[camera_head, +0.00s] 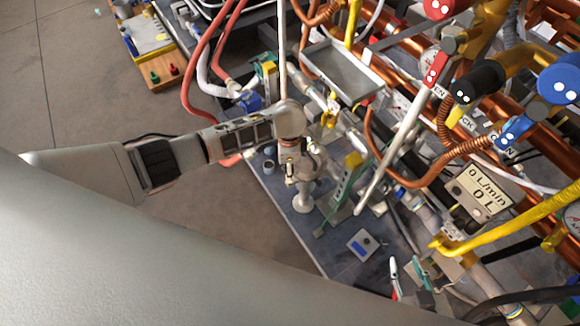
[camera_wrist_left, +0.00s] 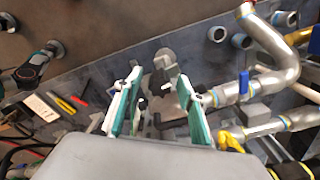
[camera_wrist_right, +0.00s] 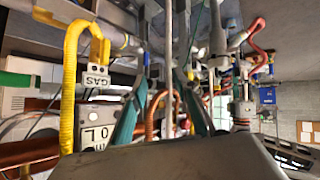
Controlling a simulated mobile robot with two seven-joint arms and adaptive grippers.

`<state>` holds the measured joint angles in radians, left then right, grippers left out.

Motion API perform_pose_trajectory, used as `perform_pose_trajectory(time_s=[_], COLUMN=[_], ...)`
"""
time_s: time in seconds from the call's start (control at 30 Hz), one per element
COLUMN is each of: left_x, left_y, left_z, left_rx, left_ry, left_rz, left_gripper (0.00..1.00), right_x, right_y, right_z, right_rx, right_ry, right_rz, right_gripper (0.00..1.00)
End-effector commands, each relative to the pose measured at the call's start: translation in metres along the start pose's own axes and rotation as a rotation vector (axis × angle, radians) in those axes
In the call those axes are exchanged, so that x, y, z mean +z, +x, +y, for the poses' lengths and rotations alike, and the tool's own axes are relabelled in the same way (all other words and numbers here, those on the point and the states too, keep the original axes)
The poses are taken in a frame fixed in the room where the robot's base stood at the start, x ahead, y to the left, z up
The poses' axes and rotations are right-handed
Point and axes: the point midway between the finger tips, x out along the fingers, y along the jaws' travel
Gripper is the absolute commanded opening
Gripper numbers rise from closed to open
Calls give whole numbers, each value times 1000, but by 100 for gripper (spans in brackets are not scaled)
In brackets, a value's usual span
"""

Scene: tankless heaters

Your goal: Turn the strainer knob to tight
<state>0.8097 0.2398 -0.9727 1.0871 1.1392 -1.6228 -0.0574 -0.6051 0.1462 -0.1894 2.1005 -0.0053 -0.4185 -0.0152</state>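My left gripper (camera_wrist_left: 157,105) is open in the left wrist view, its teal fingers apart. A grey fitting with dark ends (camera_wrist_left: 165,72) shows between and beyond the fingertips; I cannot tell if it is the strainer knob. In the head view my left arm comes in from the left and its wrist (camera_head: 290,122) hides most of that gripper. My right gripper (camera_wrist_right: 163,98) is open in the right wrist view, with pipes behind its teal fingers. It seems to show small and partly hidden in the head view (camera_head: 425,271). No tight marking is readable.
Grey pipes with a blue handle (camera_wrist_left: 244,84) and a yellow part (camera_wrist_left: 232,140) lie close beside the left gripper. A metal tray (camera_head: 340,68) is above. Loose tools (camera_wrist_left: 72,100) lie on the bench.

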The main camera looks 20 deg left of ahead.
Motion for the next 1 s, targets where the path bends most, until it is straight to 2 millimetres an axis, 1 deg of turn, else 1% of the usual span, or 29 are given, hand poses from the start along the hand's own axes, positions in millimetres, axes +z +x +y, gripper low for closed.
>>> perform_pose_trajectory(time_s=[0.17,0.2,0.27,0.3,0.33,0.67,0.87,1.0], left_x=[0,0,0,0,0,0,0,0], left_y=[-1,-1,-1,-1,-1,-2,-3,-3], left_z=[-1,-1,-1,-1,-1,-1,-1,-1], left_rx=[-2,-2,-2,-1,-1,-2,-3,-2], left_ry=[0,0,0,0,0,21,106,209], left_rz=[1,1,1,1,1,0,0,0], left_gripper=[40,35,19,9,1,1,1,1], right_x=[-3,-3,-3,-2,-2,-1,1,4], right_y=[1,1,2,2,2,1,-2,-3], right_z=[1,1,1,1,1,0,-2,-3], right_rx=[1,0,0,0,-1,-2,-2,-2], right_ry=[-4,-4,-4,-4,-4,-3,3,7], right_rz=[6,6,6,5,4,1,-5,-14], right_gripper=[31,31,31,31,31,31,31,31])
